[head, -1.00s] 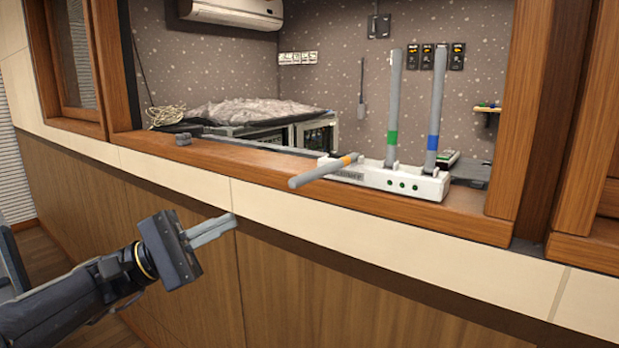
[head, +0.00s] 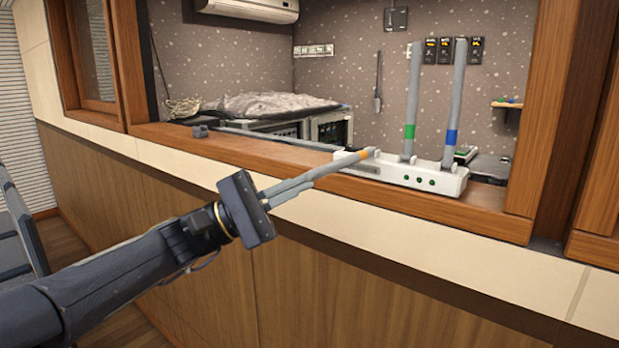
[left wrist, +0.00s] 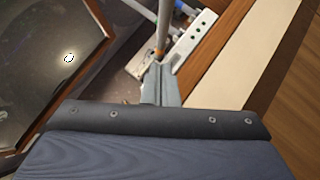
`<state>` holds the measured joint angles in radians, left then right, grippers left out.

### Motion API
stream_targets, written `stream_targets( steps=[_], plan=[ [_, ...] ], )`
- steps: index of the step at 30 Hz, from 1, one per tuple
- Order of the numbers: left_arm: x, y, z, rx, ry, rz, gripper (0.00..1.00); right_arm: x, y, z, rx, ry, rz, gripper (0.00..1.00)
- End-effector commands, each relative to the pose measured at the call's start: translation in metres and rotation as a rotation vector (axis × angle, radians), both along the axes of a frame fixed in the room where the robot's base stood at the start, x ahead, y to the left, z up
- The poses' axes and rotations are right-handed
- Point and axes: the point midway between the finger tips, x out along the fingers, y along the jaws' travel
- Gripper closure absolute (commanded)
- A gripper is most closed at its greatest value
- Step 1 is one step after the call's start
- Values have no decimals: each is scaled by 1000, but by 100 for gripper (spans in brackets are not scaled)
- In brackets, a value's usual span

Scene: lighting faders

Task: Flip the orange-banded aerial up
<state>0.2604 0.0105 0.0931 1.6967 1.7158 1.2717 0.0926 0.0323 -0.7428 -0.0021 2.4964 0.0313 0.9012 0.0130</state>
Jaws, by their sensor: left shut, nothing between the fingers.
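In the left wrist view the shut fingers (left wrist: 160,85) point toward the white box (left wrist: 190,42). My right gripper is out of view.
Two upright aerials, green-banded (head: 412,100) and blue-banded (head: 455,105), stand on the same box. The wooden sill (head: 250,155) runs along the opening, with a wooden post (head: 540,120) at right. A small dark object (head: 200,131) sits on the sill.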

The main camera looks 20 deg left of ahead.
Motion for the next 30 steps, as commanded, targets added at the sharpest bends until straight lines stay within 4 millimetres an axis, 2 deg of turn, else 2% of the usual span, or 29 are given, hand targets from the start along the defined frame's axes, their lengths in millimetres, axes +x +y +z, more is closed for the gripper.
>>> stream_targets(
  steps=[3, 9, 22, 30],
  plan=[
    [-8, -15, 12, 0, -3, -2, 100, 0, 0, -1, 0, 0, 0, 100],
    [-12, -28, 20, 1, -1, -1, 100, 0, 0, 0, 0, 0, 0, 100],
    [-13, -29, 22, 2, 2, 0, 100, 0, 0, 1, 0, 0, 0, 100],
    [-13, -29, 31, 18, 49, 0, 100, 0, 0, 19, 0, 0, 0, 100]
  ],
)
